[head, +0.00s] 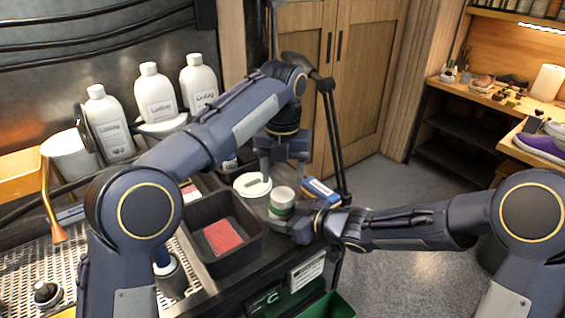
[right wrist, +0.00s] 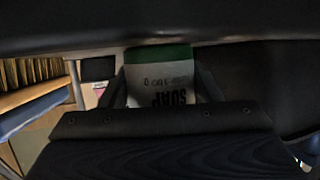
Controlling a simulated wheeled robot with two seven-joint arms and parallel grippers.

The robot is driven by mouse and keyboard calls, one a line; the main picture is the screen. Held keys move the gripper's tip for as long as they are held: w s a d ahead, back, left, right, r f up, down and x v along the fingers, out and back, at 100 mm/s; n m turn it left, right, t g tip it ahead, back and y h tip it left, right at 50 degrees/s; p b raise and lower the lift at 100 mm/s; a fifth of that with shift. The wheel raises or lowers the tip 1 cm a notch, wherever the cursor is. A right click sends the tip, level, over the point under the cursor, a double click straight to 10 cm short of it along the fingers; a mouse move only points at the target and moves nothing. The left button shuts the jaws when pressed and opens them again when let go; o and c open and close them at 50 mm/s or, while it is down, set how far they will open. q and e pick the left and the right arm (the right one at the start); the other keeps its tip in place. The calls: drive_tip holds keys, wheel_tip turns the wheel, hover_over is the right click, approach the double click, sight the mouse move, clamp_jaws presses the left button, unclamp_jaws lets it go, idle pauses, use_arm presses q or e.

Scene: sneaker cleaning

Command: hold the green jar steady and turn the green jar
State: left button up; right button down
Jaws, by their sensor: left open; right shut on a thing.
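The green jar (head: 282,197) stands near the right edge of the dark worktop in the head view, with a pale top and green sides. In the right wrist view its green band and white SOAP label (right wrist: 160,85) show upside down. My right gripper (head: 297,220) is shut on the jar from the right; its fingers partly hide the lower part. My left gripper (head: 284,172) points down with its fingers open, just above or behind the jar in the picture. It looks empty, and I cannot tell the exact gap to the jar top.
A white round container (head: 252,186) sits close left of the jar. A black tray (head: 207,250) with a red sponge (head: 222,237) is further left. A blue-and-white box (head: 321,191) lies right of the jar. White bottles (head: 155,92) stand behind my left arm.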

sight(282, 194)
use_arm(q)
drive_tip(key=shift+f, duration=2.45)
